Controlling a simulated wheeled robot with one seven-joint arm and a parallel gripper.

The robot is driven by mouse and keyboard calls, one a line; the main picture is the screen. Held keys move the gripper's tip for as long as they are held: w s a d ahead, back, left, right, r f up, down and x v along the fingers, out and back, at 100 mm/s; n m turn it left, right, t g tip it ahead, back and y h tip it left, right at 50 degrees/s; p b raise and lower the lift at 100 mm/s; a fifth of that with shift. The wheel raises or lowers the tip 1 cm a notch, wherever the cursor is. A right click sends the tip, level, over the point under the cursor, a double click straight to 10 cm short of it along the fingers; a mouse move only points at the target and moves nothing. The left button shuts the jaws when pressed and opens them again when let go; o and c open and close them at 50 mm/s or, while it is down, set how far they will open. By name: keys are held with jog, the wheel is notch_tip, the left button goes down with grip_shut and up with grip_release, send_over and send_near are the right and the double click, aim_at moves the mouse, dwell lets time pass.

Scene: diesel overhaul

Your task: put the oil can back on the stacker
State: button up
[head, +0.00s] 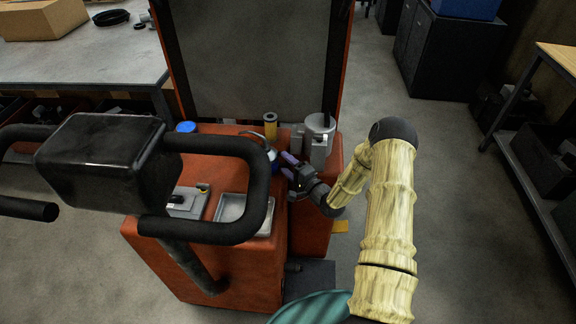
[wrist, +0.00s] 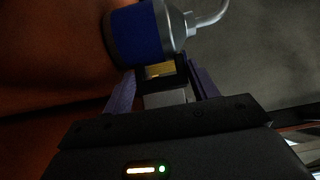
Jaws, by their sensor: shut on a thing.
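The oil can (wrist: 140,35) has a blue band, a silver shoulder and a thin curved spout. In the wrist view it lies across the fingertips, its base toward the orange surface of the stacker. My gripper (head: 289,165) is shut on it at the right edge of the stacker's top (head: 225,150). In the head view the handle bar and my fingers hide most of the can (head: 273,156). I cannot tell whether its base touches the stacker. In the wrist view the purple fingers of my gripper (wrist: 160,85) stand beside the can's body.
On the stacker stand a yellow cylinder (head: 270,126), a grey canister (head: 319,127), a blue-topped item (head: 186,127), a grey tray (head: 232,207) and a grey box (head: 186,203). The black handle (head: 262,195) arches in front. Open floor (head: 440,150) lies to the right.

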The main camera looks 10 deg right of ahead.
jog(key=shift+f, duration=0.1)
jog(key=o, duration=1.1)
jog(key=shift+r, duration=0.2)
jog(key=b+v, duration=0.2)
jog(key=v, duration=1)
